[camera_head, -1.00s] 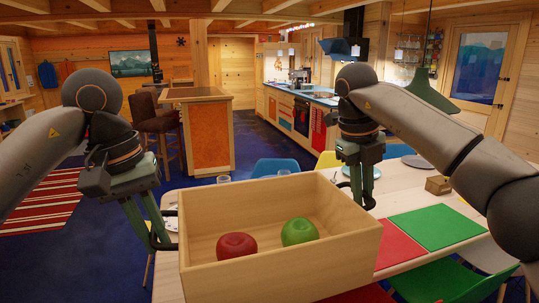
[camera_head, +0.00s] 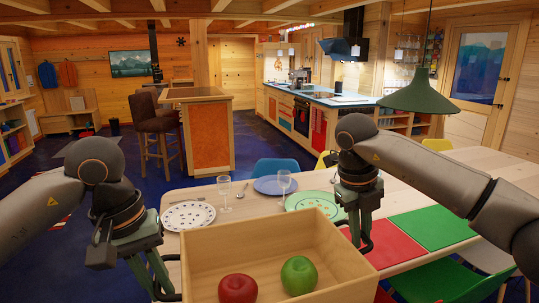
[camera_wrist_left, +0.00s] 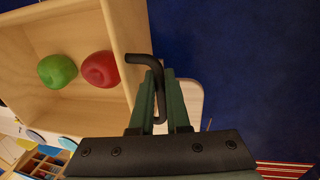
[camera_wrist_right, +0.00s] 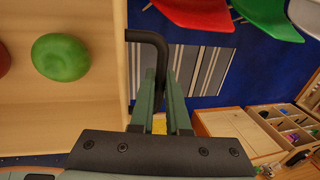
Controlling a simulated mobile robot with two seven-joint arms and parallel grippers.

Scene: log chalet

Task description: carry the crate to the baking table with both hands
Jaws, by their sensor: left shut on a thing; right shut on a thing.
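The open wooden crate (camera_head: 262,246) is at the bottom middle of the head view, with a red apple (camera_head: 238,289) and a green apple (camera_head: 299,275) inside. My left gripper (camera_head: 166,290) is shut on the black handle at its left side; that handle (camera_wrist_left: 143,59) shows clearly in the left wrist view. My right gripper (camera_head: 359,240) is shut on the handle at its right side; this handle (camera_wrist_right: 149,37) shows in the right wrist view. The crate's lower part is cut off by the frame. I cannot tell for sure which surface is the baking table.
A long pale table (camera_head: 410,180) lies beyond the crate, set with plates (camera_head: 188,215), glasses, and red and green mats (camera_head: 433,228). A green chair (camera_head: 440,280) stands at right. A counter block (camera_head: 210,130) with a bar stool (camera_head: 160,130) is further back; blue floor lies left.

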